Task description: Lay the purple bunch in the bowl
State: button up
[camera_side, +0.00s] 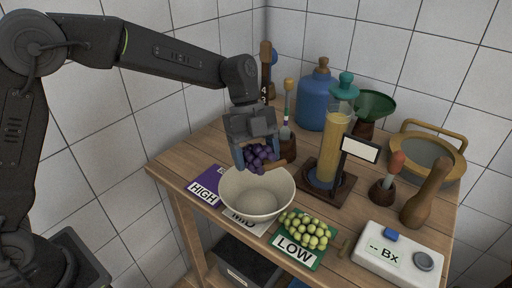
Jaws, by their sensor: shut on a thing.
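My gripper (256,147) is shut on the purple bunch (258,158), a cluster of dark grapes with a brown stem showing at its right. It holds the bunch at the back rim of the bowl, upper left of the bowl's middle in the side view. The bowl (240,197) is cream-coloured, wide and looks empty. It stands on a white card partly hidden under it. I cannot tell whether the bunch touches the bowl's rim.
A green bunch (304,230) lies on the green LOW card (293,250). The purple HIGH card (204,189) is left of the bowl. A cylinder of yellow liquid (332,145) stands to the right, near a white meter (397,256), a pestle (426,194) and a blue jug (315,100).

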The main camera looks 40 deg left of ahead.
jog(key=shift+f, duration=3.5)
jog(key=shift+f, duration=0.25)
jog(key=o, duration=1.1)
jog(key=shift+r, duration=0.1)
jog(key=v, duration=1.3)
jog(key=shift+a+r, duration=0.15)
jog(key=shift+r, duration=0.2)
